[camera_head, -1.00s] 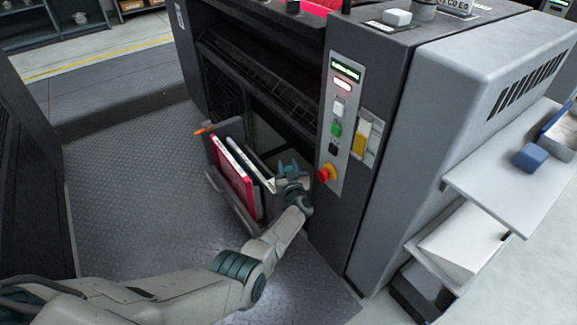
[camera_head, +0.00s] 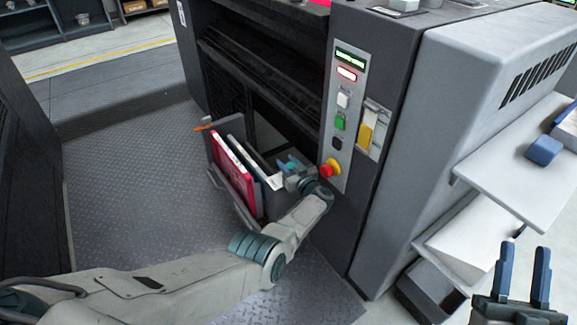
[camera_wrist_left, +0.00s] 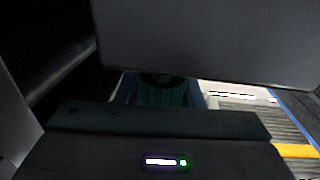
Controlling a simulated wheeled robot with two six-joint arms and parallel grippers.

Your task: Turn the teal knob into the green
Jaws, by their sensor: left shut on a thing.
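The teal knob (camera_wrist_left: 165,95) shows dimly in the left wrist view, partly hidden between a grey panel above and a dark block below. My left gripper (camera_head: 286,165) reaches to the low front of the dark machine, beside the upright red and white folders. Its bluish fingers stand on either side of the knob and are shut on it. The knob's pointer and a green zone cannot be made out. A lit strip, white with a green dot (camera_wrist_left: 165,162), glows on the dark block. My right gripper (camera_head: 525,275) is open and empty at the lower right.
A control panel (camera_head: 348,110) with buttons and a red emergency stop (camera_head: 330,168) is close to my left wrist. The red folder (camera_head: 234,167) stands left of the gripper. A white side shelf (camera_head: 515,175) with a blue block (camera_head: 543,150) lies at the right.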

